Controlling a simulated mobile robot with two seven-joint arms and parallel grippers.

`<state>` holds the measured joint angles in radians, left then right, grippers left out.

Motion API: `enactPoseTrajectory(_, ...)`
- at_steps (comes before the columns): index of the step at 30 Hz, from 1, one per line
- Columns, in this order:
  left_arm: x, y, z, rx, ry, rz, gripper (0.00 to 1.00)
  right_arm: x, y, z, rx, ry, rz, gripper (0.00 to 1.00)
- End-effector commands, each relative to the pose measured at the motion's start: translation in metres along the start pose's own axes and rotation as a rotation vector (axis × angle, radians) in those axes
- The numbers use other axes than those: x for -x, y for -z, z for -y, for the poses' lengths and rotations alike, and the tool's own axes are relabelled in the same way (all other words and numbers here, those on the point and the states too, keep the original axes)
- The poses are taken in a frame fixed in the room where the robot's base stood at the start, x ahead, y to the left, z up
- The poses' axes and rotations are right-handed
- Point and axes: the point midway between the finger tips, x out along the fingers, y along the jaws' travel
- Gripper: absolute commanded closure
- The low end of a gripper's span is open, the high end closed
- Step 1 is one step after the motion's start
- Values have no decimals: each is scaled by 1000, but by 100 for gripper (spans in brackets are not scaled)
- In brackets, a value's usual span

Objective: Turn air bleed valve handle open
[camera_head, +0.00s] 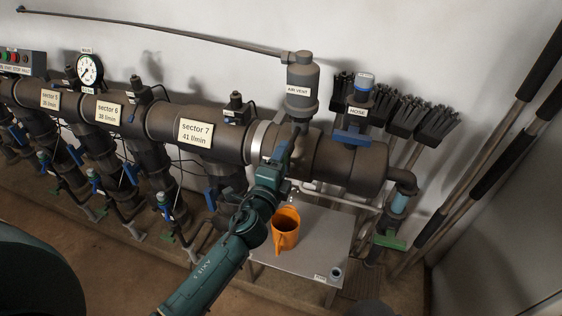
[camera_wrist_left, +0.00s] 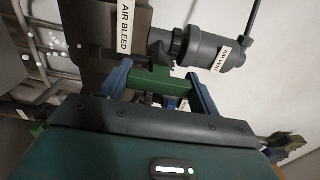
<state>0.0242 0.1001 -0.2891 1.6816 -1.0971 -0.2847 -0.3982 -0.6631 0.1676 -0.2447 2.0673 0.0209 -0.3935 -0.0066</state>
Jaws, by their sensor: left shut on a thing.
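The air bleed valve handle (camera_wrist_left: 150,80) is a green bar in the left wrist view, lying between the two blue fingers of my left gripper (camera_wrist_left: 158,76). The gripper is shut on it. An AIR BLEED label (camera_wrist_left: 125,14) is on the body just above it. In the head view my left gripper (camera_head: 281,154) reaches up to the main pipe, below the grey air vent (camera_head: 302,76), and hides the handle. The air vent also shows in the left wrist view (camera_wrist_left: 212,50). My right gripper is not in view.
An orange jug (camera_head: 287,232) stands on a grey table (camera_head: 318,240) below the pipe. The sector 7 pipe (camera_head: 200,135) runs left of my gripper. A blue-handled hose valve (camera_head: 352,137) is to the right. Brushes (camera_head: 425,120) and long poles (camera_head: 490,150) lean at the wall.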

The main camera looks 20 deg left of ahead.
Motion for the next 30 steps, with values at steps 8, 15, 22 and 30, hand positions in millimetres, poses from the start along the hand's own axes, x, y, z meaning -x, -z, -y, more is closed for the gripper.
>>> enactPoseTrajectory(8, 0, 0, 1, -4, 3, 0, 21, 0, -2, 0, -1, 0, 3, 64)
enactPoseTrajectory(15, 0, 0, 0, -2, 1, 0, 16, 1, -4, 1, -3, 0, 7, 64)
enactPoseTrajectory(22, 16, 0, -1, -2, -1, -1, 16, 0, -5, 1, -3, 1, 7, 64)
enactPoseTrajectory(30, 76, 0, -3, -2, -2, -1, 16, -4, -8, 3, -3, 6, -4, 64)
